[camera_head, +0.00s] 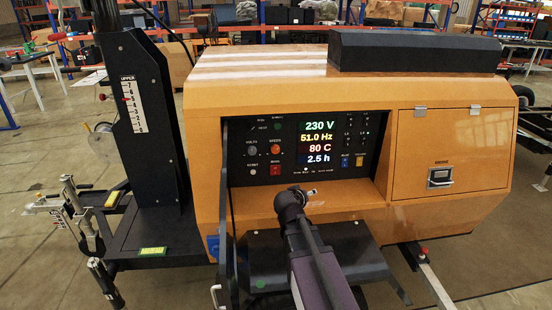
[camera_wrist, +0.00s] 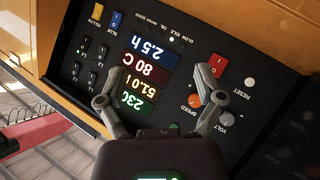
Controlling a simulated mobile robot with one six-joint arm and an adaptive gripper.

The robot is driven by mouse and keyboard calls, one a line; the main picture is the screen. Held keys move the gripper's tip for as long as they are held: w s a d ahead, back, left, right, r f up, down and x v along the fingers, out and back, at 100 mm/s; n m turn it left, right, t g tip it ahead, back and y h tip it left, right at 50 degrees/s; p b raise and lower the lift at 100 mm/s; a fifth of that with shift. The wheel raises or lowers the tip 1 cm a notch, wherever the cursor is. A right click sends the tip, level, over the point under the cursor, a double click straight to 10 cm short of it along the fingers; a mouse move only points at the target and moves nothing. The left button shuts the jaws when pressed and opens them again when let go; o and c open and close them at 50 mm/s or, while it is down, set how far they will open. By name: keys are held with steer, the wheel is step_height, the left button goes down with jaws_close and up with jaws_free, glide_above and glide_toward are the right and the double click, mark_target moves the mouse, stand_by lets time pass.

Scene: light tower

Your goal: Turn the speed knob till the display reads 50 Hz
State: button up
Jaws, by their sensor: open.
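The orange speed knob (camera_head: 276,150) is on the black control panel, left of the display (camera_head: 318,142). The display's yellow line reads 51.0 Hz. In the wrist view, which is upside down, the speed knob (camera_wrist: 195,101) shows partly behind the right finger. My gripper (camera_wrist: 160,82) is open, with its fingers spread either side of the display and nothing between them. The right finger overlaps the knob's edge in the picture; I cannot tell whether it touches. In the head view my arm reaches up to just below the panel.
The grey volts knob (camera_head: 252,150) is left of the speed knob. A red rocker switch (camera_head: 275,169) and a reset button (camera_head: 252,172) sit below them. Blue and yellow switches (camera_head: 352,161) are on the right. The orange housing (camera_head: 400,210) frames the recessed panel.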

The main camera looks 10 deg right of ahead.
mark_target(276, 151)
steer(key=w+a+r+n+t+y+b, duration=0.4)
steer(key=w+a+n+t+y, duration=0.1)
steer(key=w+n+t, duration=0.3)
steer(key=shift+w+a+n+b, duration=0.25)
steer(key=shift+w+n+b, duration=0.25)
steer(key=shift+w, duration=0.9)
steer(key=shift+w, duration=0.1)
steer(key=w, duration=0.4)
steer(key=w+d, duration=0.1)
steer(key=w, duration=0.4)
steer(key=w+d, duration=0.1)
steer(key=w, duration=0.3)
steer(key=shift+w, duration=0.25)
steer(key=shift+c, duration=0.2)
steer(key=c, duration=1.1)
